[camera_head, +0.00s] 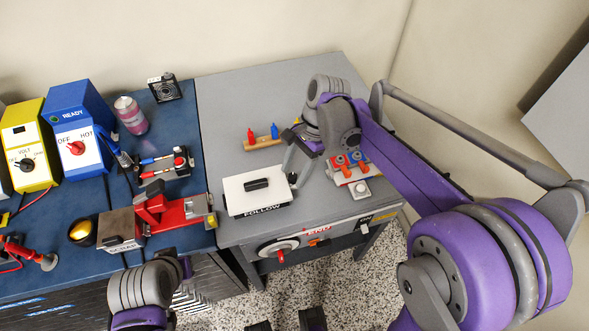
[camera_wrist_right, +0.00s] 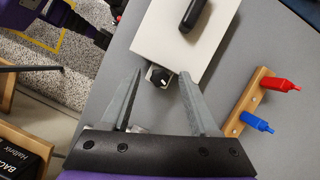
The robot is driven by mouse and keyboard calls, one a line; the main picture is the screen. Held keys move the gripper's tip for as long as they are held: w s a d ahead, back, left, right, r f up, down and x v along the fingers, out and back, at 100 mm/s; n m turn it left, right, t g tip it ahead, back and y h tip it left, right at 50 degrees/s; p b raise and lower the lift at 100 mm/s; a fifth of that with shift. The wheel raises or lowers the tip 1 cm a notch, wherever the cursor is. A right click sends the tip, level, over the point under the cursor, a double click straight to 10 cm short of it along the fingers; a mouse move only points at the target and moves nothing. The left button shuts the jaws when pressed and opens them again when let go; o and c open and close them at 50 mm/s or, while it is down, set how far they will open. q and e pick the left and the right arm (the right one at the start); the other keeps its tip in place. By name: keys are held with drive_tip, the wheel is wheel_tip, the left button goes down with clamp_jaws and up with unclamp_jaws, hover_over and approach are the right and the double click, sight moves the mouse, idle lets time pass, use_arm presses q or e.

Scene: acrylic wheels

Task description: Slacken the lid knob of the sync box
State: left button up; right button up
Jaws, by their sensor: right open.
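The sync box appears to be the white box with a black bar handle on its lid and FOLLOW on its front (camera_head: 256,198); it also shows in the right wrist view (camera_wrist_right: 160,40). A small black knob with a white mark (camera_wrist_right: 161,79) sits at the box's edge. My right gripper (camera_head: 298,168) is open beside that end of the box. In the right wrist view its two fingers (camera_wrist_right: 161,74) lie either side of the knob, with gaps showing. My left arm's wrist (camera_head: 140,288) is at the lower left; its fingers cannot be made out.
A wooden block with red and blue pegs (camera_head: 263,141) stands behind the box. An orange-and-grey device (camera_head: 348,165) is to the right, near my right arm. A red clamp-like device (camera_head: 170,212) is on the blue bench to the left. A red handle (camera_head: 281,256) projects from the table front.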

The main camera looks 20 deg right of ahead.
drive_tip(key=v, duration=1)
drive_tip(key=shift+r+p, duration=0.3)
drive_tip(key=shift+r, duration=0.05)
drive_tip(key=shift+d, duration=0.1)
drive_tip(key=shift+c, duration=0.2)
